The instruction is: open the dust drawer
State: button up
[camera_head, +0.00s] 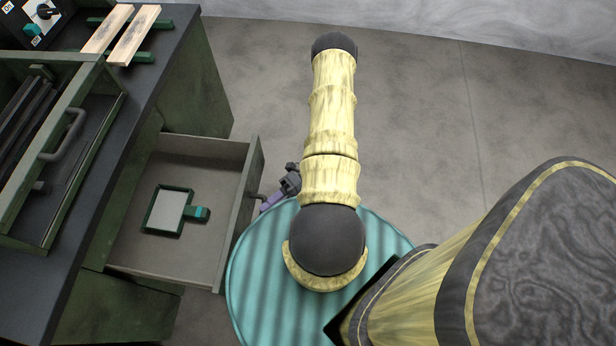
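A drawer (178,265) stands pulled out of the green workbench on the left, and its inside shows. I take it for the dust drawer, but no label shows. A small part of its handle (262,197) shows on the outer side of its front (243,200). My gripper (271,200) is just right of that front, at the handle, with a purple finger showing. My arm hides part of the gripper. I cannot tell whether the fingers are shut on the handle or only beside it.
A green-framed flat piece (168,211) with a teal tab lies inside the drawer. On the bench top (172,62), two wooden slats (130,38) rest on green supports beside a control box (40,15). A green frame with a grey handle (62,138) stands nearer. Open floor (420,130) lies right of my arm.

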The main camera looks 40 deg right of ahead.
jog(key=s+d+r, duration=0.1)
jog(key=d+r, duration=0.1)
jog(key=d, duration=1.1)
jog(key=shift+s+d, duration=0.2)
jog(key=shift+w, duration=0.1)
